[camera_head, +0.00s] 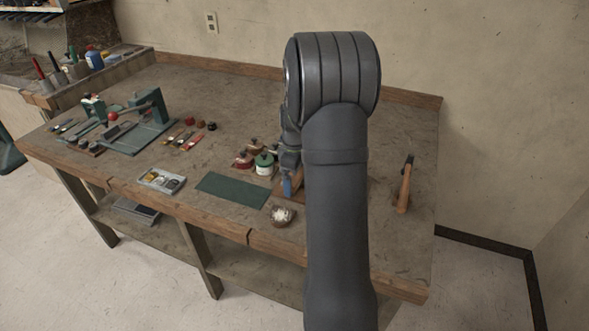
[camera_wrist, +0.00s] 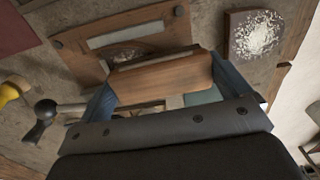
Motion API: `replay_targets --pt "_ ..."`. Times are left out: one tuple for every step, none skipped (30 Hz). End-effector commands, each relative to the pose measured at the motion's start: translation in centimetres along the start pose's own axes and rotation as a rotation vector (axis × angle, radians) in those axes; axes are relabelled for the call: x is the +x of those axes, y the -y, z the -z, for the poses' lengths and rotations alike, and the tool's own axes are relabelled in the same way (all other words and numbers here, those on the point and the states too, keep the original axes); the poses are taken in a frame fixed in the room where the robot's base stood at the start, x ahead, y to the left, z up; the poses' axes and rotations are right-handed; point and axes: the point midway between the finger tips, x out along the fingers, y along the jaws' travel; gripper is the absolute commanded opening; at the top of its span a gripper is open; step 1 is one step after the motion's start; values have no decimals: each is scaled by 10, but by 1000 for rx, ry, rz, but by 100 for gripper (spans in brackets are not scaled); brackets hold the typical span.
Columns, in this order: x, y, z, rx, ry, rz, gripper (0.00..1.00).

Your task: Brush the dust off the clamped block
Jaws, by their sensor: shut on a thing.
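My gripper (camera_head: 289,186) is low over the front of the bench, partly hidden by my arm in the head view. In the wrist view its two blue fingers (camera_wrist: 170,90) are shut on a brown wooden piece (camera_wrist: 163,80) with slanted ends. No bristles show, so I cannot tell whether this piece is the brush. A wooden base (camera_wrist: 87,60) with dark round studs and a pale slot lies beyond it. A brown piece topped with loose white flecks (camera_wrist: 257,36) is apart from the fingers at the upper right; it also shows near the bench's front edge (camera_head: 283,215).
A wooden-handled tool (camera_head: 404,187) lies right.

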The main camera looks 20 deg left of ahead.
Motion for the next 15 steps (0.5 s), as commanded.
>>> replay_targets --pt "-1 -7 -1 2 -1 -2 73" --pt "0 -9 -1 2 0 -2 73" --pt "0 -13 -2 2 -1 -2 73" --pt "0 -16 -2 2 0 -2 73" --pt "1 -18 -2 2 0 -1 73" --pt "-1 -22 -2 2 -1 -2 73" --pt "0 -25 -2 2 -1 -2 73" --pt "0 -28 -2 2 -1 -3 73" --pt "0 -31 -3 2 0 -2 73" --pt "0 -34 -3 2 -1 -2 73" --pt "0 -36 -3 2 0 -2 73" --pt "0 -40 -4 2 0 -1 73" --pt "0 -43 -4 2 0 -2 73" --pt "0 -46 -4 2 -1 -2 73" --pt "0 -49 -4 2 -1 -2 73"
